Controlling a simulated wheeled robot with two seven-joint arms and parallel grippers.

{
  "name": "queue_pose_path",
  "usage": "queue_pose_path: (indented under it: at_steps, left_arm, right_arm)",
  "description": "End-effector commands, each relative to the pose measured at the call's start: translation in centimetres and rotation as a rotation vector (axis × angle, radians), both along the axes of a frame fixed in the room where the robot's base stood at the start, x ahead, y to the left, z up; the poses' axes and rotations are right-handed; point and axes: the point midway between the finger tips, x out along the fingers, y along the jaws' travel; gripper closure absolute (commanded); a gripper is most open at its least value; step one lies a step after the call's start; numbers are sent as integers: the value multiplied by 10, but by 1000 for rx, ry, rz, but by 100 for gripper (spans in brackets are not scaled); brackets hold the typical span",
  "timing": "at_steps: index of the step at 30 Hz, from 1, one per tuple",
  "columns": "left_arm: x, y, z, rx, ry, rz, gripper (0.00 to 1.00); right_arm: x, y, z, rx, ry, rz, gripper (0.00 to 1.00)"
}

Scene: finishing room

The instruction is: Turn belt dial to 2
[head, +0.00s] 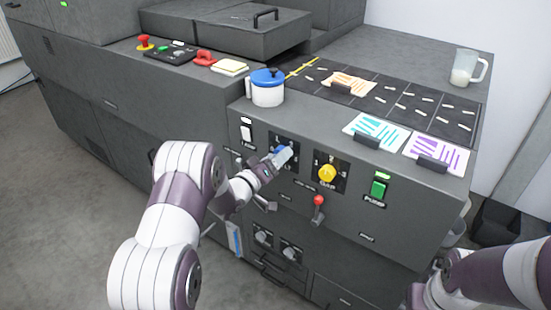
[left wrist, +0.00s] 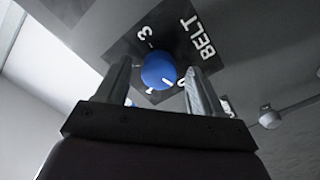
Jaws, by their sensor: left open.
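The belt dial is a round blue knob (left wrist: 158,70) with a white pointer mark, on a dark plate lettered BELT. In the left wrist view the pointer slants down and right, toward what looks like the 0. The 3 and the 1 also show; I cannot make out the 2. My left gripper (left wrist: 162,88) is open, one finger on each side of the knob; I cannot tell whether they touch it. In the head view my left gripper (head: 280,157) is at the dial plate (head: 277,138) and mostly covers the knob. My right gripper is not in view.
To the right on the panel are a yellow dial (head: 327,173), a green pump switch (head: 379,187) and a red-knobbed lever (head: 319,202). A white switch (head: 246,131) is to the left.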

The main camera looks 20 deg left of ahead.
Motion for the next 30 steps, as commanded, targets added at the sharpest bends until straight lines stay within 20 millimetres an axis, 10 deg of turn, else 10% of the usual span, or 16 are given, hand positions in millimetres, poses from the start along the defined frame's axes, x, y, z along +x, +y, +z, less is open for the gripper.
queue_pose_path:
  at_steps: [6, 11, 30]
  left_arm:
    - [0, 0, 0, 0, -1, 1, 36]
    - [0, 0, 0, 0, -1, 1, 88]
    - [0, 1, -2, 213, -79, 1, 89]
  right_arm:
    - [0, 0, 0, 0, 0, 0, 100]
    - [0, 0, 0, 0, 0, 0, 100]
    - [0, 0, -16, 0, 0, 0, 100]
